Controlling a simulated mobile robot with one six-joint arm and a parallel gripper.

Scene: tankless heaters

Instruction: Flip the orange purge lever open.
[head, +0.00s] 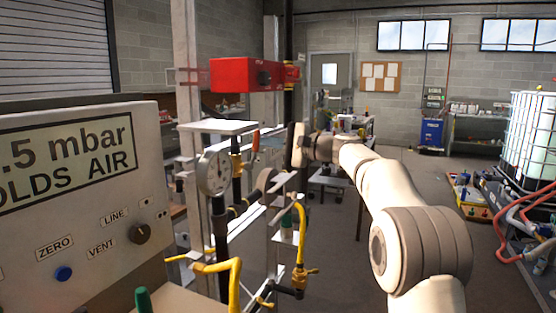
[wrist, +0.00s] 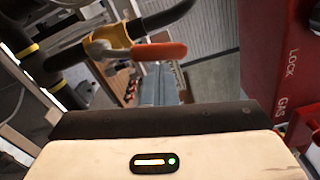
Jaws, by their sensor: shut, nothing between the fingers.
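The orange lever (head: 255,140) stands nearly upright in the head view, beside a yellow valve body (head: 237,164) on a dark vertical pipe. In the wrist view the orange lever (wrist: 158,52) points right from its yellow valve (wrist: 108,42), across the upper middle of the picture. My gripper (head: 292,146) is in the head view, to the right of the lever and apart from it in the picture. In the wrist view my gripper's dark front (wrist: 155,119) lies below the lever. It is shut and holds nothing. I cannot tell the exact depth gap.
A red box (head: 246,75) hangs above the valve; it shows at right in the wrist view (wrist: 283,60). A round gauge (head: 215,172) and a yellow-handled pipe (head: 301,235) stand near the arm. A control panel (head: 75,210) fills the left.

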